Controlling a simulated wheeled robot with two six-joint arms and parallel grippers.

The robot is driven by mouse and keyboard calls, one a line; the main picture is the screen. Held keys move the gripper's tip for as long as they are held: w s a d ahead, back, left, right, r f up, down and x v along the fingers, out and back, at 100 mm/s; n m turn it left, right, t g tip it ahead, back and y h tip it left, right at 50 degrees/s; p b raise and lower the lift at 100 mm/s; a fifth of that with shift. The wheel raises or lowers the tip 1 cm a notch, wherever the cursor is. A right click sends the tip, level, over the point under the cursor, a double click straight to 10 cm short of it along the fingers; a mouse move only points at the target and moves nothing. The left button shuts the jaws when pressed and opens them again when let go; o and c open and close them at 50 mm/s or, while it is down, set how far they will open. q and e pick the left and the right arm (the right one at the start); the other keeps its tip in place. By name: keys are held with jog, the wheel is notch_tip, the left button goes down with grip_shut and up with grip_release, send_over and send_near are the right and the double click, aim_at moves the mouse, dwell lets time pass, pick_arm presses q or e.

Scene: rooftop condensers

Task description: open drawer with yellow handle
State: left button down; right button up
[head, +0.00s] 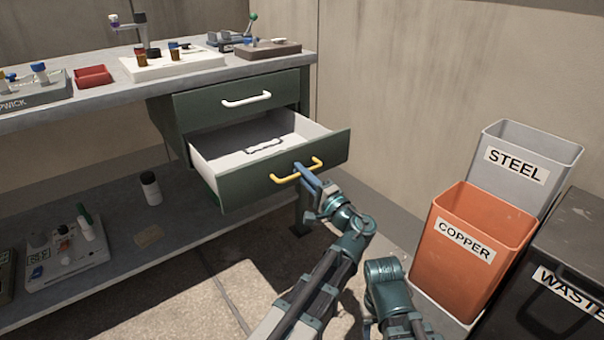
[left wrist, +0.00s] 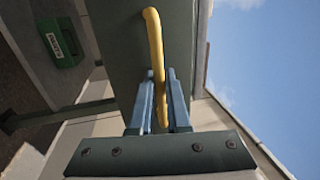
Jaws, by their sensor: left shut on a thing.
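The green drawer (head: 254,183) with the yellow handle (head: 285,179) is the lower of two under the workbench. It stands pulled out well, and its white inside shows, with a small white piece (head: 265,146) lying in it. My left gripper (head: 304,168) is shut on the yellow handle near its right part. In the left wrist view the handle (left wrist: 155,45) runs between the two blue fingers (left wrist: 161,95). My right gripper is not in view.
The upper drawer with a white handle (head: 246,99) is shut. A copper bin (head: 464,253), a steel bin (head: 520,165) and a black waste bin (head: 560,265) stand at the right. Small items cover the bench top (head: 110,85), and a lower shelf (head: 190,215) lies at left.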

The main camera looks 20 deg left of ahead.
pick_arm(q)
jog(key=shift+s+d, duration=0.25)
jog(key=shift+d, duration=0.05)
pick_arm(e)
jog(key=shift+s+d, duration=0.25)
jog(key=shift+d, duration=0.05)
pick_arm(q)
jog(key=c, duration=0.9)
grip_release()
jog(key=shift+s+f, duration=0.1)
